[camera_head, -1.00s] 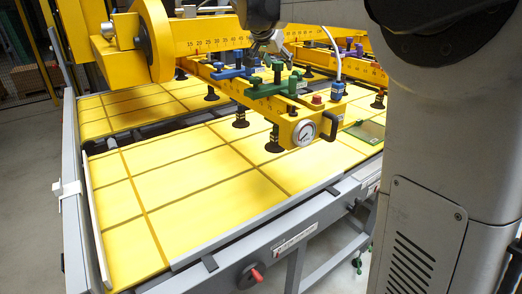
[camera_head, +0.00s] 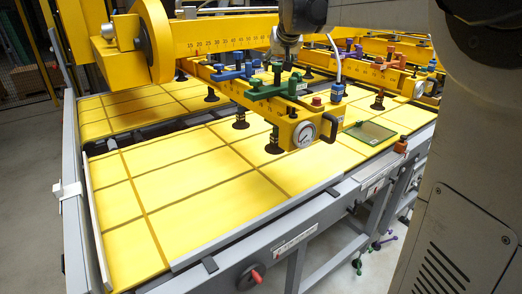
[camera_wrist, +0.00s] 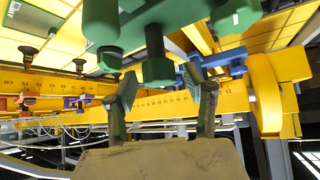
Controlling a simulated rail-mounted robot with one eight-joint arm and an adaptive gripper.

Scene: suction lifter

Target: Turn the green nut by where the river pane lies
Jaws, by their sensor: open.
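A green clamp (camera_head: 272,90) sits on the yellow lifter beam, with an upright green post (camera_head: 277,73) at its middle. In the wrist view the green clamp (camera_wrist: 190,15) fills the top, and a short green cylinder (camera_wrist: 157,71) sticks out of it between my fingertips. My gripper (camera_wrist: 160,88) is open, one finger on each side of the cylinder, with gaps showing. In the head view my gripper (camera_head: 287,52) is dark and small, just above the green clamp. A greenish transparent pane (camera_head: 370,132) lies flat on the yellow table, right of the gauge.
A blue clamp (camera_head: 232,72) sits left of the green one, with purple (camera_head: 352,52) and orange (camera_head: 387,66) ones on a beam behind. A round gauge (camera_head: 304,134) and a black handle (camera_head: 329,127) are at the beam's near end. The yellow table (camera_head: 190,180) is clear at front left.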

